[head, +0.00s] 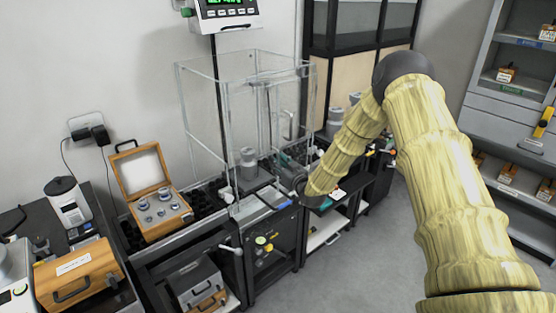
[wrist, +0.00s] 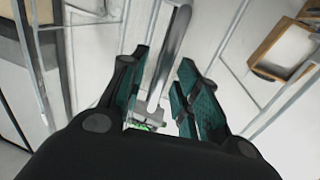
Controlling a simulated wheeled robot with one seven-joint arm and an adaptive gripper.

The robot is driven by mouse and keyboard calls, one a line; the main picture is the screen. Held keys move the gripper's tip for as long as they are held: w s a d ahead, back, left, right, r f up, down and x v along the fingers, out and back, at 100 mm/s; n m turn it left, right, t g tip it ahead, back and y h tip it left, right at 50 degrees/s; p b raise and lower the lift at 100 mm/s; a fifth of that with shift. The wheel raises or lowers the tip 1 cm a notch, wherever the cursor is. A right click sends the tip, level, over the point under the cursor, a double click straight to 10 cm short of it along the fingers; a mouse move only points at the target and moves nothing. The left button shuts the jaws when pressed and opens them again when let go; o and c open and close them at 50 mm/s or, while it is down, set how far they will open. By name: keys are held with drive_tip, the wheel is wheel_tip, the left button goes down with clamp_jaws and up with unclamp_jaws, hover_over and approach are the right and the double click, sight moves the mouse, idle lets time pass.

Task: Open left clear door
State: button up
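The clear case (head: 205,72) is a tall box of transparent panels on the black weighing table. A clear door panel on its right side carries a grey bar handle (head: 290,127); I cannot tell whether that door is fully shut. My gripper (head: 286,160) is low by the right side of the case, partly hidden by the panels and my wrist. In the wrist view my gripper (wrist: 164,88) has its teal fingers apart. A metal handle (wrist: 172,55) shows in the gap between them, with space on both sides; contact is not visible.
A grey weight (head: 248,158) stands inside the case. An open wooden weight box (head: 142,172) sits to the left, and also shows in the wrist view (wrist: 262,62). A display (head: 226,12) hangs above. Floor (head: 375,255) is clear in front at right.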

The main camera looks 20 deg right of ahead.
drive_tip(key=shift+w, duration=0.4)
drive_tip(key=shift+a, duration=0.1)
clamp_jaws()
